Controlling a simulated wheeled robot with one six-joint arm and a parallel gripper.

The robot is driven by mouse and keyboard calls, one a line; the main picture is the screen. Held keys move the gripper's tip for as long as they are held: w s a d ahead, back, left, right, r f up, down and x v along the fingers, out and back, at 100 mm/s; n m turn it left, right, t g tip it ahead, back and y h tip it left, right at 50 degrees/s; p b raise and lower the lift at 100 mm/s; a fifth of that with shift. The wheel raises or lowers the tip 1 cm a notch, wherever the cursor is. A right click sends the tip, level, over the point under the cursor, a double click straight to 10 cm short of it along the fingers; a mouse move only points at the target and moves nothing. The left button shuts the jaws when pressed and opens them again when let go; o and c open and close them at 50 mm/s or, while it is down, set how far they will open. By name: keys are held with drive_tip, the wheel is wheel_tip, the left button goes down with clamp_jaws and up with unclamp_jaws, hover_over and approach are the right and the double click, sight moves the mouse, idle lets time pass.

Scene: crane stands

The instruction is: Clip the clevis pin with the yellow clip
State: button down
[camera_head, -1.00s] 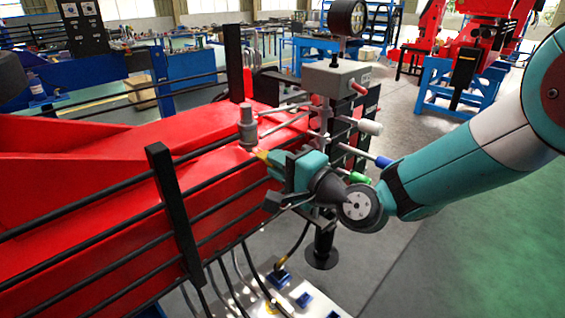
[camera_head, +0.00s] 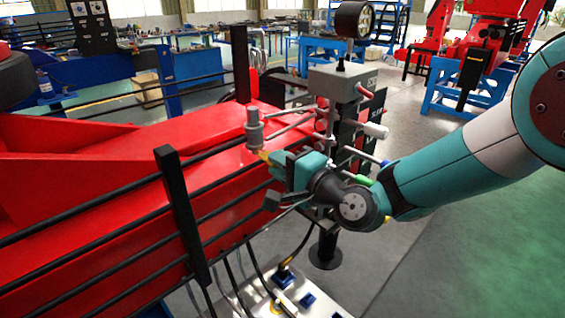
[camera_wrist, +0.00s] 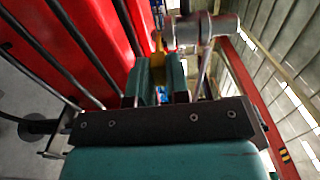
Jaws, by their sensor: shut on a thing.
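The clevis pin (camera_head: 254,128) is a grey metal cylinder standing upright on the red crane beam (camera_head: 110,180) in the head view. In the wrist view it (camera_wrist: 208,28) lies across the top, just beyond the fingertips. My gripper (camera_head: 272,162) is teal and reaches in from the right. Its jaws (camera_wrist: 161,75) are shut on the yellow clip (camera_wrist: 158,42), whose tip sticks out past the fingers. In the head view the clip (camera_head: 263,155) is close to the pin's lower end. I cannot tell whether they touch. Most of the clip is hidden between the fingers.
A grey valve box (camera_head: 342,82) with levers stands behind my gripper. Black hoses run along the red beam past a black upright bracket (camera_head: 181,215). A white panel with blue parts (camera_head: 300,292) lies below. Green floor (camera_head: 480,260) is clear at right.

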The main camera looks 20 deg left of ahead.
drive_tip(key=shift+p+x, duration=0.5)
drive_tip(key=shift+x, duration=0.35)
drive_tip(key=c, duration=1)
unclamp_jaws()
drive_tip(key=shift+b+v, duration=2.05)
drive_tip(key=shift+v, duration=0.4)
